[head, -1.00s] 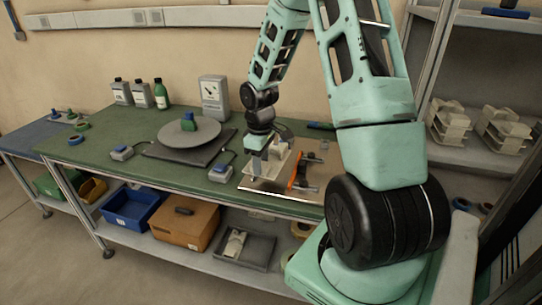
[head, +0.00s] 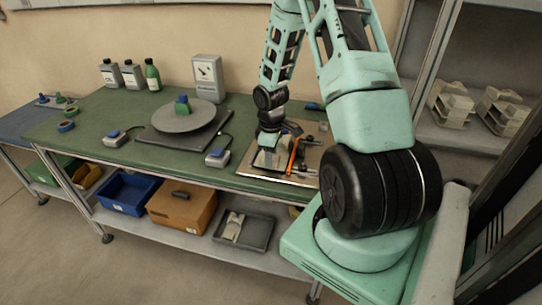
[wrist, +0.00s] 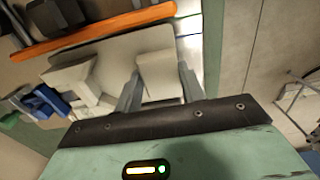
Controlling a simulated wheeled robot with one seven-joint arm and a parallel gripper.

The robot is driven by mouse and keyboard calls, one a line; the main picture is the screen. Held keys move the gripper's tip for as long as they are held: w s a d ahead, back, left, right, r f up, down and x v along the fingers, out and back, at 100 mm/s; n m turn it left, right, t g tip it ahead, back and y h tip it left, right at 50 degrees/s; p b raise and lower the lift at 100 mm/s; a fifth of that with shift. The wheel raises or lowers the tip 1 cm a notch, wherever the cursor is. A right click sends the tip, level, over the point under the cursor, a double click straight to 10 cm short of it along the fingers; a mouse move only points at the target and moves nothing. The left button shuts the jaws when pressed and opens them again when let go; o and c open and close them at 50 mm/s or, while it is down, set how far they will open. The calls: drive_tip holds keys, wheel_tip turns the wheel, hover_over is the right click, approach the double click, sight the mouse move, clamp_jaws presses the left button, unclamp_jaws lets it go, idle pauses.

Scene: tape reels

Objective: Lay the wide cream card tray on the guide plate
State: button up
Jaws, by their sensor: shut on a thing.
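The cream card tray (wrist: 108,50) has a flat panel with raised blocks. My gripper (wrist: 158,92) is shut on one cream block of it, one finger on each side, in the wrist view. In the head view my gripper (head: 268,148) hides much of the tray (head: 265,160). The tray is over the left part of the guide plate (head: 312,158), beside an orange bar (head: 293,155). The bar also runs along the tray's far edge in the wrist view (wrist: 95,30). I cannot tell whether the tray touches the plate or the bar.
A round turntable (head: 184,118) stands left on the green bench (head: 95,122), with a blue-topped switch box (head: 217,158) between it and the plate. A dial gauge box (head: 207,78) and bottles stand behind. Bins lie on the lower shelf. Cream stacks (head: 452,103) sit on the right shelving.

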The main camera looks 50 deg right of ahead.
drive_tip(key=shift+f, duration=0.2)
drive_tip(key=shift+f, duration=0.1)
drive_tip(key=o, duration=1.1)
